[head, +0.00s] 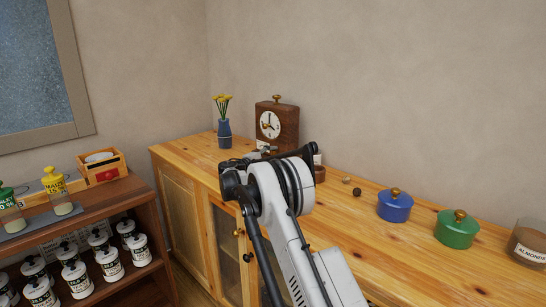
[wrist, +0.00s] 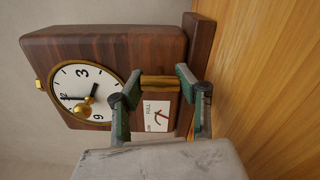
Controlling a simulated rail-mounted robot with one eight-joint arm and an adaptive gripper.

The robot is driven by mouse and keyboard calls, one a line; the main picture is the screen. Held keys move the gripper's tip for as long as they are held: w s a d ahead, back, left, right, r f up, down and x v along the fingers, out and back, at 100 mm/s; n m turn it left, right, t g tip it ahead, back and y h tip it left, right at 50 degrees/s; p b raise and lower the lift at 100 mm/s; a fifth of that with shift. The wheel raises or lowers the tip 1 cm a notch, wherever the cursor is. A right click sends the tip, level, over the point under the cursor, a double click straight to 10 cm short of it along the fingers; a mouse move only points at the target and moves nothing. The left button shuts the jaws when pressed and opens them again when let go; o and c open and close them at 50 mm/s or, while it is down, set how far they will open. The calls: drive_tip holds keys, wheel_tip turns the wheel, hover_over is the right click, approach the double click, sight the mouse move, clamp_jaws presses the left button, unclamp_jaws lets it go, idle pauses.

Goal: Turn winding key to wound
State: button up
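The wooden clock (head: 289,113) stands at the back of the counter. In the wrist view the clock (wrist: 158,47) appears turned on its side, with its white dial (wrist: 70,76) and a brass ball-ended part on the dial. A brass bar, which looks like the winding key (wrist: 160,82), lies below the dial. My gripper (wrist: 160,84) has one green-padded finger at each end of this bar and looks shut on it; exact contact is partly hidden. A white card (wrist: 157,114) beside it reads FULL, with a red pointer.
A blue vase of yellow flowers (head: 224,133) stands left of the clock. To the right are a blue pot (head: 394,208), a green pot (head: 456,231) and an almond jar (head: 527,242). A shelf (head: 107,197) with several jars is at left. The counter's front right is clear.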

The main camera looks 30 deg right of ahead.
drive_tip(key=o, duration=0.5)
drive_tip(key=v, duration=1.2)
drive_tip(key=shift+r, duration=0.1)
drive_tip(key=s+a+r+m+y+p, duration=0.1)
drive_tip(key=s+r+y, duration=0.2)
drive_tip(key=s+r, duration=0.35)
drive_tip(key=s+a+r+m+y+p, duration=0.1)
drive_tip(key=s+r+y, duration=0.15)
drive_tip(key=s, duration=0.65)
drive_tip(key=s+a+r+y+p, duration=0.1)
drive_tip(key=s+r+y, duration=0.2)
drive_tip(key=s+r, duration=0.35)
drive_tip(key=s+a+f+m+y+p, duration=0.1)
drive_tip(key=s+a, duration=0.3)
drive_tip(key=s, duration=0.7)
drive_tip(key=s+a+f+m+y+p, duration=0.1)
drive_tip(key=s+a+f+y, duration=0.3)
drive_tip(key=s, duration=0.8)
drive_tip(key=s+a+f+m+y+p, duration=0.1)
drive_tip(key=s+a, duration=0.4)
drive_tip(key=s, duration=0.7)
drive_tip(key=shift+a+f+m+t+y, duration=0.2)
drive_tip(key=shift+f+m+y, duration=0.2)
drive_tip(key=shift+y, duration=0.2)
drive_tip(key=shift+a+f+m+t+y, duration=0.1)
drive_tip(key=shift+f+m+t+y, duration=0.15)
drive_tip(key=shift+f+y, duration=0.3)
